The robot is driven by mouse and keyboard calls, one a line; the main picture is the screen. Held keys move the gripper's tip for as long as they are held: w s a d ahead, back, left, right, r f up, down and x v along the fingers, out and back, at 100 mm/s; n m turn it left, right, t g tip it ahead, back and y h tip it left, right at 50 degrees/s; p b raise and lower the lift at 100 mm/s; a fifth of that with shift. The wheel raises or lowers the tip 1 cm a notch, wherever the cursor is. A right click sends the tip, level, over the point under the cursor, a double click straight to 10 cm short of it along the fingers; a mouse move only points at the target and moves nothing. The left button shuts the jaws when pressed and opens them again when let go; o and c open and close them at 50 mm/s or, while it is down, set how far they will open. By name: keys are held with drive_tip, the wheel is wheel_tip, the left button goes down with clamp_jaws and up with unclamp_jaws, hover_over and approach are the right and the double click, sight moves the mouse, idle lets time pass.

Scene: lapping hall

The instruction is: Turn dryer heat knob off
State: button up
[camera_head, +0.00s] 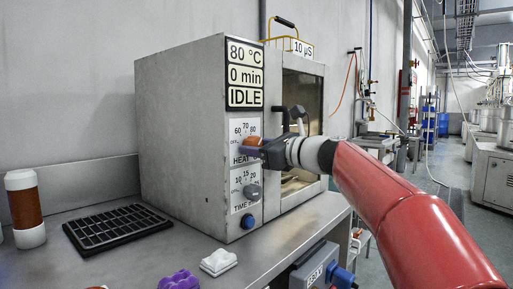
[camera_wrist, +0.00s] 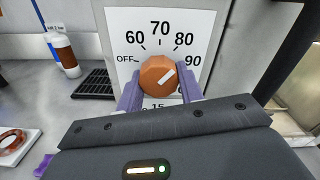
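The dryer (camera_head: 180,130) is a grey metal box on the bench; its panel display reads 80 °C, 0 min, IDLE. OFF is at the dial's left. In the head view the knob (camera_head: 253,141) is partly covered by my gripper (camera_head: 256,151). My gripper's purple fingers (camera_wrist: 159,84) stand on the left and right sides of the knob. They look flush against its edges, so the gripper appears shut on it.
The grey time knob (camera_head: 252,191) and a blue button (camera_head: 248,221) are just below. A black rack (camera_head: 116,227), an orange-and-white bottle (camera_head: 26,208), a purple item (camera_head: 179,281) and a white piece (camera_head: 218,262) are on the bench. The dryer's glass door side is right of the panel.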

drive_tip(key=shift+c, duration=0.6)
drive_tip(key=shift+n, duration=0.4)
drive_tip(key=n+b, duration=0.2)
drive_tip(key=n, duration=0.2)
drive_tip(key=shift+w+f+n, duration=0.1)
drive_tip(key=shift+n, duration=0.2)
drive_tip(key=n+b, duration=0.2)
drive_tip(key=n, duration=0.4)
drive_tip(key=shift+d+b, duration=0.1)
drive_tip(key=shift+b, duration=0.3)
drive_tip(key=n, duration=0.2)
drive_tip(key=n+b, duration=0.1)
drive_tip(key=n, duration=0.1)
drive_tip(key=n+b, duration=0.1)
drive_tip(key=n, duration=0.1)
drive_tip(key=shift+r+n, duration=0.25)
drive_tip(key=shift+n, duration=0.15)
drive_tip(key=n+b, duration=0.1)
drive_tip(key=n, duration=0.4)
drive_tip(key=shift+r+n+b, duration=0.15)
drive_tip(key=shift+n+b, duration=0.25)
